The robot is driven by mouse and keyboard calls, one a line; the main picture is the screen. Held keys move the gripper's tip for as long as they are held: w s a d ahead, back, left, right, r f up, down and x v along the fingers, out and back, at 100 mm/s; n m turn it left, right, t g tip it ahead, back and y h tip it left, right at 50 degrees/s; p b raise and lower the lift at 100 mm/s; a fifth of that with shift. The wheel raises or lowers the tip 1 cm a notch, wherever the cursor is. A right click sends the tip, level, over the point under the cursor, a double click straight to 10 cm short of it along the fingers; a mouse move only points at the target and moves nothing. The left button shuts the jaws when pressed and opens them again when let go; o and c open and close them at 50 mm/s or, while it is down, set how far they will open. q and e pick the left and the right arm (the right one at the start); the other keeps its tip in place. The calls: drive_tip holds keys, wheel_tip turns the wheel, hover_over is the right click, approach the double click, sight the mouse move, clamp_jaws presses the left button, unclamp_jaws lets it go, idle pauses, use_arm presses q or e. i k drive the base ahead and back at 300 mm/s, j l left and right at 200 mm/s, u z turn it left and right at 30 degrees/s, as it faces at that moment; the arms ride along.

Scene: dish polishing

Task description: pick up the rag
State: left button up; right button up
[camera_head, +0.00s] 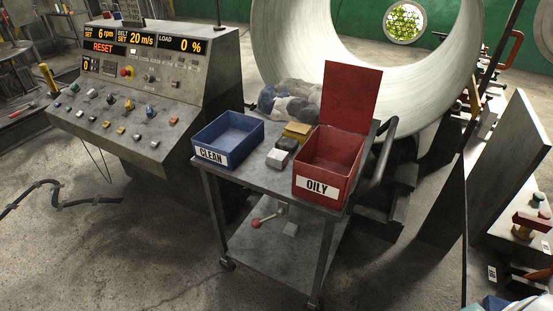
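A crumpled heap of grey, blue and whitish cloth (290,101), which looks like rags, lies at the back of the metal cart (262,180). I cannot tell single rags apart in it. A small folded yellowish piece (297,131) lies in front of the heap; I cannot tell if it is cloth. Neither of my grippers shows in the view, and nothing touches the heap.
On the cart stand an empty-looking blue CLEAN bin (229,138) and a red OILY bin (327,164) with its lid raised. Small blocks (277,158) lie between them. A control console (150,95) stands left, a large metal ring (440,60) behind.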

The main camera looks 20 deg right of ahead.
sight(290, 145)
drive_tip(key=i+j, duration=0.2)
drive_tip(key=i, duration=0.2)
drive_tip(key=i+j, duration=0.2)
drive_tip(key=i, duration=0.15)
drive_tip(key=i+j+z, duration=0.4)
drive_tip(key=i+j, duration=0.15)
drive_tip(key=i, duration=0.15)
drive_tip(key=i+j+z, duration=0.4)
drive_tip(key=i+j, duration=0.2)
drive_tip(key=j, duration=0.2)
